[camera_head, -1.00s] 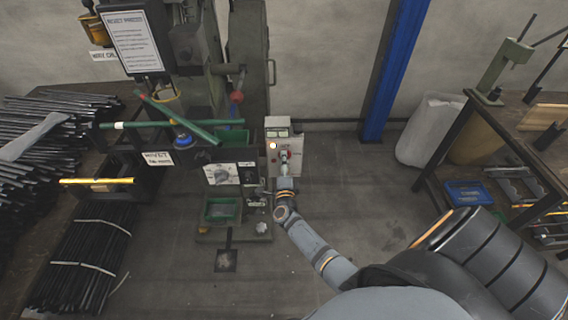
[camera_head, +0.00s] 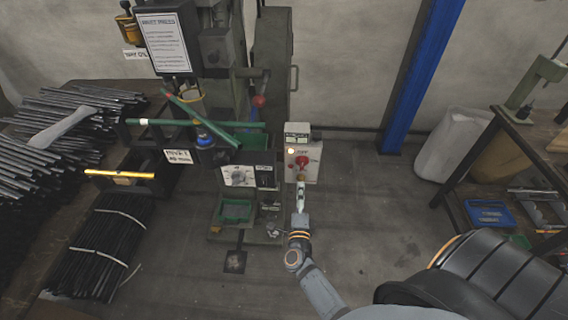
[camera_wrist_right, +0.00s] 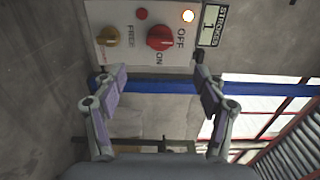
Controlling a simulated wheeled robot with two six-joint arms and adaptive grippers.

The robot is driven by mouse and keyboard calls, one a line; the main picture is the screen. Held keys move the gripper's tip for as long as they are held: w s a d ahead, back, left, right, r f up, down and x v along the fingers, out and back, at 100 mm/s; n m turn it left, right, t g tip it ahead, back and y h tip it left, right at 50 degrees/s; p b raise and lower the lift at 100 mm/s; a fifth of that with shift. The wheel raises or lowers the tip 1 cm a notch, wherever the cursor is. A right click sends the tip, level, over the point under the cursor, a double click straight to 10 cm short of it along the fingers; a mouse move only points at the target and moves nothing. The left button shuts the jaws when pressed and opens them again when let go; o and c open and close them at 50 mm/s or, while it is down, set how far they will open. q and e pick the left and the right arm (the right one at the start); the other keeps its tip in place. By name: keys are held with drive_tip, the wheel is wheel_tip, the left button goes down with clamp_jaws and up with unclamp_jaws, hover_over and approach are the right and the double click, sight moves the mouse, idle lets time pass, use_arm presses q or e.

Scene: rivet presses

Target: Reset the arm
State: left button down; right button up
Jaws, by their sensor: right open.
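My right gripper (camera_head: 301,185) reaches toward the control box (camera_head: 303,163) beside the rivet press, and it is empty. In the right wrist view its two fingers (camera_wrist_right: 158,88) are spread apart below the control box (camera_wrist_right: 130,40). A red OFF/ON knob (camera_wrist_right: 160,38) sits between the line of the fingers, apart from them. The red knob also shows in the head view (camera_head: 302,161). My left gripper is not in view.
The green rivet press (camera_head: 225,120) stands left of the box. Bundles of dark rods (camera_head: 100,250) lie at the left. A blue post (camera_head: 425,75), a pale sack (camera_head: 452,145) and a workbench (camera_head: 525,130) stand at the right. The floor between is clear.

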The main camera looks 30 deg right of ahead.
drive_tip(key=s+a+f+n+g+y+p, duration=0.1)
drive_tip(key=s+a+f+n+g+y, duration=0.15)
drive_tip(key=s+f+n, duration=0.4)
drive_tip(key=s+a+f+n+g+y+p, duration=0.1)
drive_tip(key=s+a+f+n+y+p, duration=0.2)
drive_tip(key=f, duration=0.6)
drive_tip(key=s+a+f+n+g+y, duration=0.1)
drive_tip(key=s+f+n+g+y, duration=0.2)
drive_tip(key=f+n, duration=0.45)
drive_tip(key=s+d+f+n+g, duration=0.1)
drive_tip(key=s+f+n+g, duration=0.1)
drive_tip(key=s, duration=0.7)
drive_tip(key=s+d+f+n+g+p, duration=0.1)
drive_tip(key=s+d+f+n+g, duration=0.1)
drive_tip(key=s, duration=0.6)
drive_tip(key=s+d+f+n+g+p, duration=0.1)
drive_tip(key=s+f+n+g, duration=0.2)
drive_tip(key=s+f, duration=0.3)
drive_tip(key=s, duration=0.3)
drive_tip(key=shift+s+d+n+g, duration=0.3)
drive_tip(key=shift+d+g, duration=0.05)
drive_tip(key=shift+d, duration=0.05)
